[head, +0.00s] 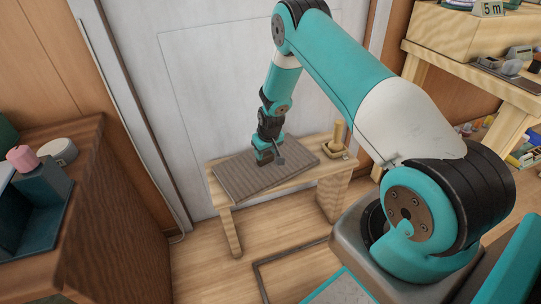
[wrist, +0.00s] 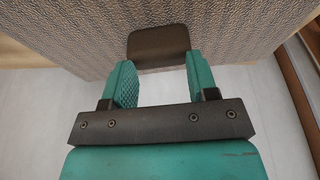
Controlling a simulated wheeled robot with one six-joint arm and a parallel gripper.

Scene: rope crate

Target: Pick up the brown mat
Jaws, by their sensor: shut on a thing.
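The brown mat (head: 238,182) is a flat, grey-brown ribbed sheet lying on a small wooden bench, its left part near the bench's left edge. In the wrist view its textured surface (wrist: 60,35) fills the top. A dark brown rounded tab (wrist: 159,46) stands out from the mat at the fingertips. My gripper (head: 277,160) is over the middle of the mat at the end of my arm. In the wrist view my gripper (wrist: 158,68) has its teal fingers on either side of the tab, shut on it. The exact contact is partly hidden by the fingers.
The wooden bench (head: 330,179) stands against a pale door (head: 200,70). A small wooden holder with an upright post (head: 339,135) is on its right end. A brown cabinet (head: 115,220) is at left, and a wooden shelf (head: 480,75) at right. A dark frame (head: 290,252) lies on the floor.

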